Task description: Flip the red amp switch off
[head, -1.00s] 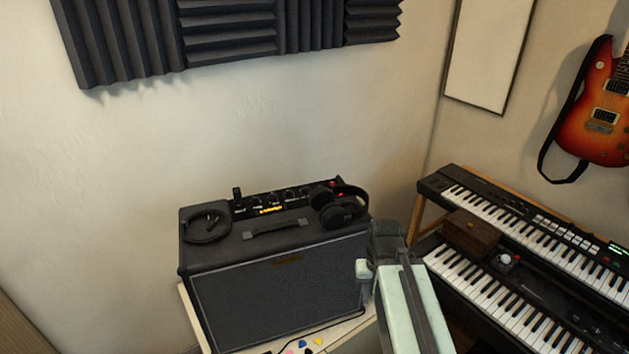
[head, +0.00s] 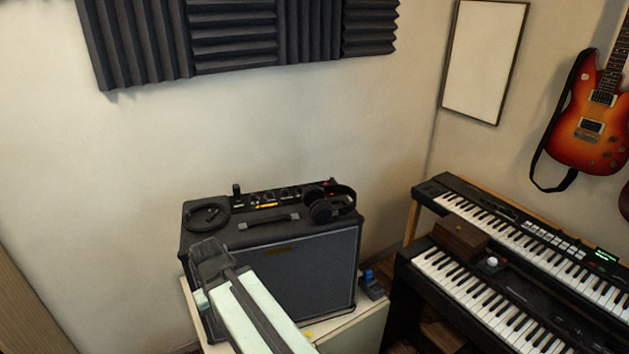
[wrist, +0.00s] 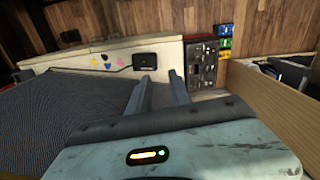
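The black guitar amp (head: 300,265) stands on a white cabinet (head: 340,332) against the wall. Its control panel (head: 270,199) runs along the back of its top, with knobs and an orange-lit display. A tiny red spot, perhaps the red switch (head: 332,181), shows at the panel's right end, behind the headphones; its position cannot be told. My gripper (head: 207,252) is in front of the amp's left part, below its top edge. In the wrist view my gripper's two fingers (wrist: 159,88) are apart with nothing between them. The amp's grille (wrist: 65,105) fills the left there.
Black headphones (head: 328,204) and a coiled cable (head: 206,215) lie on the amp top beside its handle (head: 268,221). A blue pedal (head: 371,284) is right of the amp. Keyboards (head: 520,235) stand further right.

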